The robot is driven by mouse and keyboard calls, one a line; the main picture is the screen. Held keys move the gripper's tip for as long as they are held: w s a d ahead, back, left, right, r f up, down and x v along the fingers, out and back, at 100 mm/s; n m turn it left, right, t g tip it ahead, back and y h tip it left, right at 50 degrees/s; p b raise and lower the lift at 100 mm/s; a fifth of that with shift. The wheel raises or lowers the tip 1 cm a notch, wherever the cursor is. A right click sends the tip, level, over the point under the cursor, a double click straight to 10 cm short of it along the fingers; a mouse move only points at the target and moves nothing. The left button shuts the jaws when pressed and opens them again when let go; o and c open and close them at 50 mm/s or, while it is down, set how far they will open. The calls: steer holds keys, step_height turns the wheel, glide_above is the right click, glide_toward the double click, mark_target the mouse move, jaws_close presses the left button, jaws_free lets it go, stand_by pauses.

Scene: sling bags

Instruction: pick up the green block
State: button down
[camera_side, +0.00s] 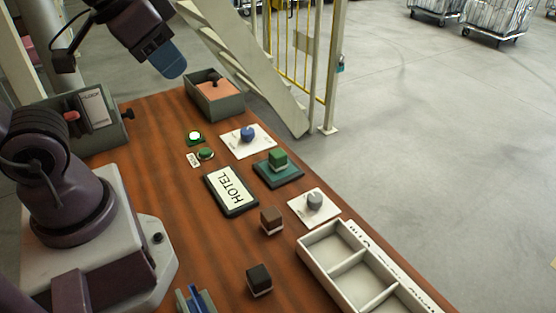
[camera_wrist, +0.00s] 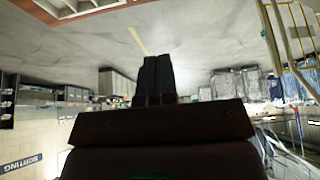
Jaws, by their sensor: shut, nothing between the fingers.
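The green block (camera_side: 278,154) sits on a dark green square pad (camera_side: 292,175) on the wooden table, in the side view. It has a pale lower band. My gripper (camera_wrist: 153,76) shows in the wrist view with its two dark fingers together and nothing between them. It points out across the hall, and the block is not in that view.
Near the block are a HOTEL sign (camera_side: 231,190), a blue knob (camera_side: 248,134) and a grey knob (camera_side: 314,201) on white cards. A brown block (camera_side: 271,220) and a black block (camera_side: 259,279) stand nearer. A divided white tray (camera_side: 316,235) and an open box (camera_side: 226,107) flank them.

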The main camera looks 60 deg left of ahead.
steer(key=c, duration=0.6)
jaws_free()
